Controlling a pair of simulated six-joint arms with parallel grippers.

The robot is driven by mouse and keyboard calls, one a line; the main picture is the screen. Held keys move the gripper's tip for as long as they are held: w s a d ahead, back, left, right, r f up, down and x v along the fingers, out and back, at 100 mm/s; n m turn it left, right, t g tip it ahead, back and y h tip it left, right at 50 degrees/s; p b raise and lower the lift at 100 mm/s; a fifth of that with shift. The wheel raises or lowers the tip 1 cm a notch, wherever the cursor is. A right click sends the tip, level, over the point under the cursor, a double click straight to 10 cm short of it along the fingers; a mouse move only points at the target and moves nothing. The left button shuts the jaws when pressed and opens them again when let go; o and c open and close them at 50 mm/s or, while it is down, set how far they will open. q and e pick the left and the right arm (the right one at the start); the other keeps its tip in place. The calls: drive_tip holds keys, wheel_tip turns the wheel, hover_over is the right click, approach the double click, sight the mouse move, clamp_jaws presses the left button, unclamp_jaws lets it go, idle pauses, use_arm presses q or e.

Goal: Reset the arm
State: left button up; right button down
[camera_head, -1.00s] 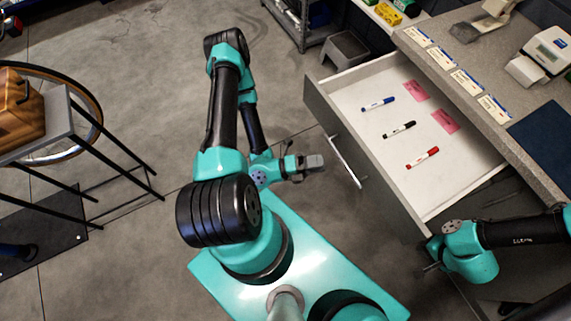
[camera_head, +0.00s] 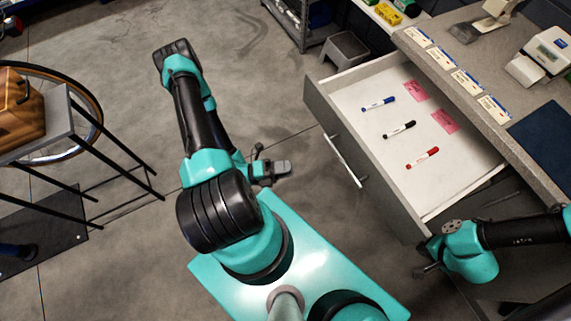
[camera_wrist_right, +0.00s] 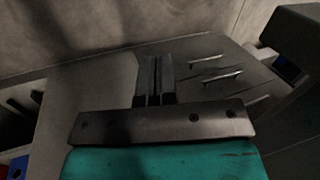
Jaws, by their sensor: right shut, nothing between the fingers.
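My left gripper (camera_head: 281,167) is in the head view, over the floor left of the open drawer, clear of its front; its jaws are too small to read. My right gripper (camera_head: 426,270) is by the lower right end of the drawer, mostly hidden by its own wrist. In the right wrist view (camera_wrist_right: 154,80) its two fingers are together with nothing between them. The open drawer (camera_head: 387,85) holds a blue marker (camera_head: 378,103), a black marker (camera_head: 399,130) and a red marker (camera_head: 422,158), apart from each other, with two pink notes (camera_head: 445,122).
A grey worktop (camera_head: 440,75) with labels stands behind the drawer. A metal handle (camera_head: 346,161) juts from the drawer front. A stand with a wooden box (camera_head: 18,110) and a wheel are at the left. A grey step stool (camera_head: 345,48) is at the back. The floor between is clear.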

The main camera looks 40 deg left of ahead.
idle(0.4)
use_arm(q)
approach(342, 160)
drive_tip(key=shift+w+d+f, duration=0.1)
drive_tip(key=shift+w+d, duration=0.75)
drive_tip(key=shift+w, duration=0.2)
drive_tip(key=shift+a, duration=0.1)
drive_tip(key=shift+x, duration=3.9)
drive_tip(key=shift+s, duration=0.15)
drive_tip(key=v, duration=0.8)
drive_tip(key=shift+s+a, duration=0.15)
drive_tip(key=shift+a, duration=0.05)
drive_tip(key=shift+f, duration=0.1)
